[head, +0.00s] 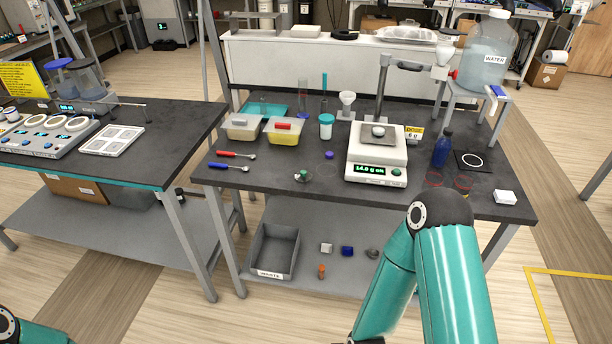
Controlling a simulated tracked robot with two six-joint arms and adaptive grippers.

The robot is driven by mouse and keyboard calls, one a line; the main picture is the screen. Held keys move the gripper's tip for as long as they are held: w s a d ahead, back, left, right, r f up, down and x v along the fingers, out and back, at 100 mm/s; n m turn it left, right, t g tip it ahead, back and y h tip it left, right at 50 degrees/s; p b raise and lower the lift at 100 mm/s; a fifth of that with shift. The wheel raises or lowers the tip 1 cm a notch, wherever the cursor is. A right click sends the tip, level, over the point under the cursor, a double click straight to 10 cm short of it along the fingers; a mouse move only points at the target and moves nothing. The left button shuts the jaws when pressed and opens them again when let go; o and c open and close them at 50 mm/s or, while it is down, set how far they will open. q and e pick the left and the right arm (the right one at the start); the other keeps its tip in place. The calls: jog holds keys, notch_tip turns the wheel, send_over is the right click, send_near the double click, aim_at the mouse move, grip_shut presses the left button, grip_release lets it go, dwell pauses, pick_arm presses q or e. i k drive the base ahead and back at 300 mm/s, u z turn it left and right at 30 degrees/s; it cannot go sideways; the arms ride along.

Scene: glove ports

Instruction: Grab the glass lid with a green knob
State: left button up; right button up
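A small clear glass lid with a green knob (303,176) lies on the dark tabletop (280,190) near its front edge, left of the scale. Its clear rim is faint at this size. My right arm crosses the lower right of the view with its elbow over the table's front edge, and its gripper is out of frame at the bottom. Only a piece of my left arm shows in the bottom left corner; its gripper is out of frame.
A purple knob (329,155) stands behind and right of the lid. A scale (376,160) stands to the right. Red-handled (237,154) and blue-handled (228,165) spoons lie to the left. Tubs (284,131) and a teal-capped jar (326,127) stand behind. A waste bin (274,252) sits on the lower shelf.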

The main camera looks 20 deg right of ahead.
aim_at(303, 176)
jog(key=i, duration=0.85)
jog(key=u, duration=0.05)
